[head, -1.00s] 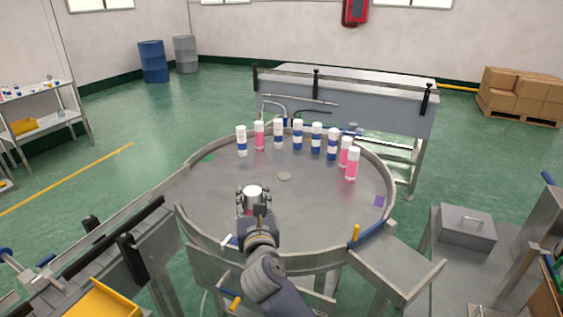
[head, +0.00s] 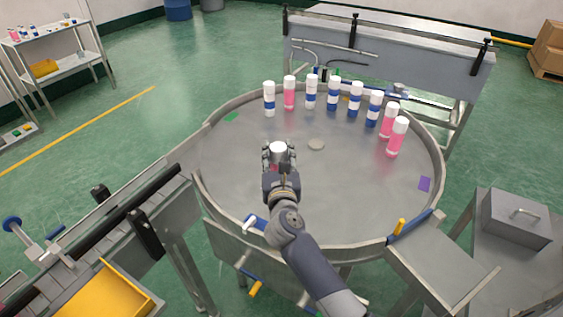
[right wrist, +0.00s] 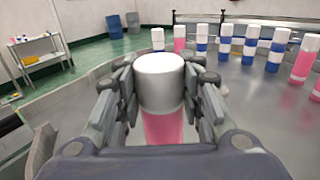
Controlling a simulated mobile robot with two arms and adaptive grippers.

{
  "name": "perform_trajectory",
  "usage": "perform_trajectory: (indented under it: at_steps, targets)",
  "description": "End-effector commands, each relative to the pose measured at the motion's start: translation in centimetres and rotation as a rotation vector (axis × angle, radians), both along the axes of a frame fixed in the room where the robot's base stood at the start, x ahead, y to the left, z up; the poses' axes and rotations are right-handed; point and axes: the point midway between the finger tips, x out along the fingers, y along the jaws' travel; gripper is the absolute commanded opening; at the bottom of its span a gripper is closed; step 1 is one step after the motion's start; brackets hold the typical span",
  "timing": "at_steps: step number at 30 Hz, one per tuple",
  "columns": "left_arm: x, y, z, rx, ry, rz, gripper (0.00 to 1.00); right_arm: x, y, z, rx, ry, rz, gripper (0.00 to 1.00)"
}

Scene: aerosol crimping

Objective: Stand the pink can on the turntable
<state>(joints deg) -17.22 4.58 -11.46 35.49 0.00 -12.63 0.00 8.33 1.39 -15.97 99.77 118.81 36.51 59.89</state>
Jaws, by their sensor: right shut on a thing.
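My right gripper (head: 277,157) is over the left-middle part of the round grey turntable (head: 350,195). It is shut on a pink can with a white cap (head: 278,147). In the right wrist view the can's pink body (right wrist: 163,128) stands upright between the fingers. The gripper hides the can's lower end in the head view, so I cannot tell whether its base touches the turntable. My left gripper is not in view.
Several blue-and-white cans (head: 333,93) and pink cans (head: 397,137) stand along the turntable's far rim. A raised rim surrounds the turntable.

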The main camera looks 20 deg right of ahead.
Motion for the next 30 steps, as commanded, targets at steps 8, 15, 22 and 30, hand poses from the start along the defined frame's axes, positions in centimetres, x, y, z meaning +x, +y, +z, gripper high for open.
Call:
perform_trajectory:
  at_steps: [8,15,22,30]
  targets:
    - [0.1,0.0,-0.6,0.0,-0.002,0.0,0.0,0.0,0.0,-3.5,-0.003,0.001,0.001,0.0]
    - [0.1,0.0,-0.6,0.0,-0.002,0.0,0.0,0.0,0.0,-3.7,-0.002,-0.002,0.002,0.0]
    - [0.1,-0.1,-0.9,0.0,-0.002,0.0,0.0,0.0,0.0,-4.1,-0.001,-0.001,0.002,0.42]
    - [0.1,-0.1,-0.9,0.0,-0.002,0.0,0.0,0.0,0.0,-4.1,-0.001,0.0,0.001,0.55]
